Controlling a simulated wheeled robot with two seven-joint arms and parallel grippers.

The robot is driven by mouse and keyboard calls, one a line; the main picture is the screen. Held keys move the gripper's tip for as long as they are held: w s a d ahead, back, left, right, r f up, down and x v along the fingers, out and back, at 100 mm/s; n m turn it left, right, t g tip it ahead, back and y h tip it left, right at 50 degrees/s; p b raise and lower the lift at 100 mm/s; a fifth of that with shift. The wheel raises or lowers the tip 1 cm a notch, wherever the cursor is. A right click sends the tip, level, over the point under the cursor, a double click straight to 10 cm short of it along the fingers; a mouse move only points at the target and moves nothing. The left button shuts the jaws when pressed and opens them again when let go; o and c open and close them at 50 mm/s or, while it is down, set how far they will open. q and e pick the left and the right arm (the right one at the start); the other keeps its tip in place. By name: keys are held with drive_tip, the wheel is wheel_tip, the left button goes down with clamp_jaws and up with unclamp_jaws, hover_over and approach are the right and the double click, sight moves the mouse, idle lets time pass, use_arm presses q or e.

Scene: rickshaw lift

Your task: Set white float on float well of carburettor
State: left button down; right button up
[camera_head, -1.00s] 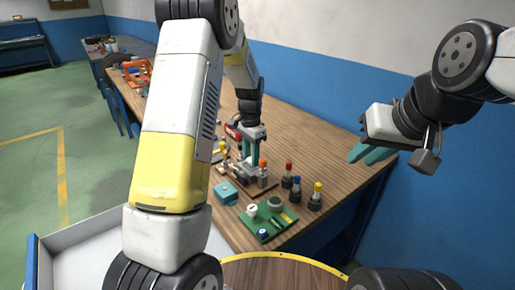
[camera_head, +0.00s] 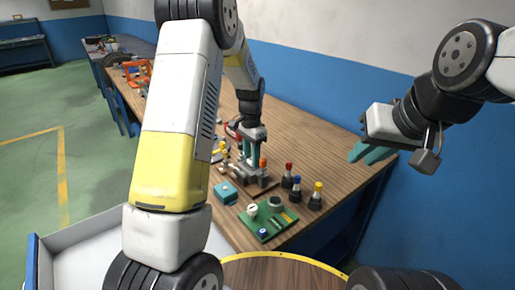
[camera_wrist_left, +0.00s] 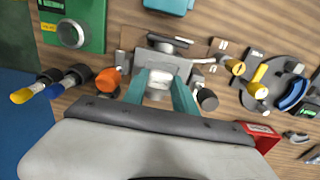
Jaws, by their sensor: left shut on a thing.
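The carburettor (camera_head: 251,176) is a grey body with an orange knob, standing on a brown board on the wooden bench. My left gripper (camera_head: 249,157) points down over it, its teal fingers shut. In the left wrist view, the fingers (camera_wrist_left: 158,77) hold the white float (camera_wrist_left: 157,93) between them, above the grey carburettor parts. The fingers hide much of the float well, and I cannot tell whether the float touches it. My right gripper (camera_head: 372,154) hangs empty at the right, away from the carburettor; its finger gap is unclear.
A green board (camera_head: 268,219) with a white cap and a grey ring lies in front. A teal box (camera_head: 226,193) sits left of it. Several bottles with coloured tops, including a yellow-topped one (camera_head: 316,196), stand to the right. Bare bench (camera_head: 320,135) extends behind them.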

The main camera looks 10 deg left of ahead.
use_arm(q)
drive_tip(key=shift+f, duration=0.15)
idle(0.5)
drive_tip(key=c, duration=0.9)
unclamp_jaws()
drive_tip(key=shift+o, duration=0.4)
drive_tip(key=o, duration=0.3)
drive_tip(key=shift+r, duration=3.5)
